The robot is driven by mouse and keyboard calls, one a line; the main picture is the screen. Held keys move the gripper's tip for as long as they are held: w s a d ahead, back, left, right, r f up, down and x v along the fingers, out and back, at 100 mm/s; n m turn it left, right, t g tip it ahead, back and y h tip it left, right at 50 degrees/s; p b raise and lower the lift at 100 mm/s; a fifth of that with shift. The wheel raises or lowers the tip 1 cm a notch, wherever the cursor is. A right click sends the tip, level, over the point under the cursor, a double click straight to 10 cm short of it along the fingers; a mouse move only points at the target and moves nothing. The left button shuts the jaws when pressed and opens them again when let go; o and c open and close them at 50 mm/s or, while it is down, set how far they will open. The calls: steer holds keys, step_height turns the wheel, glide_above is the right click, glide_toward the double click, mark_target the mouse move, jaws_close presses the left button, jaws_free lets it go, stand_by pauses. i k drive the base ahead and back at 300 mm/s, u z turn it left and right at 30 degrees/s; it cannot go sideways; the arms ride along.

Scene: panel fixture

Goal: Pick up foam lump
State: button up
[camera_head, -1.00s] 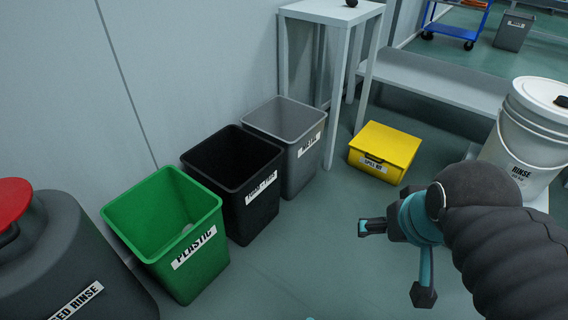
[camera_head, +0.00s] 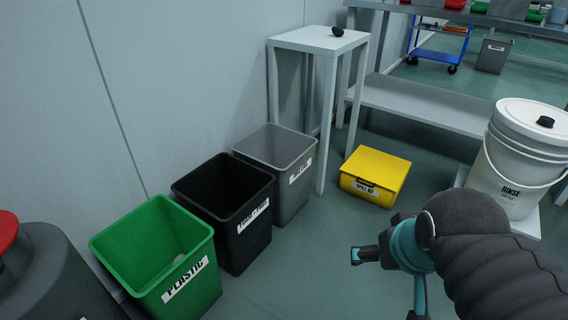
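A small dark lump (camera_head: 338,31), which may be the foam lump, lies on top of the tall, narrow light-grey stand (camera_head: 300,42) against the wall. It is too small to tell its material. My gripper (camera_head: 387,285) is at the lower right, well in front of and below the stand top. Its teal and dark fingers are spread apart and nothing is between them. The lower finger is partly cut off by the bottom edge.
Green (camera_head: 190,285), black (camera_head: 240,240) and grey (camera_head: 295,185) bins line the wall. A yellow spill kit box (camera_head: 375,177) sits on the floor near the stand. A white rinse bucket (camera_head: 520,165) stands at right beside a low grey bench (camera_head: 430,105). Floor between is clear.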

mark_target(338, 32)
steer(key=u, duration=0.5)
steer(key=k, duration=0.6)
steer(key=z, duration=0.25)
steer(key=i, duration=0.75)
steer(key=z, duration=0.8)
steer(key=i, duration=0.75)
steer(key=u, duration=0.9)
steer(key=i, duration=0.85)
steer(key=u, duration=1)
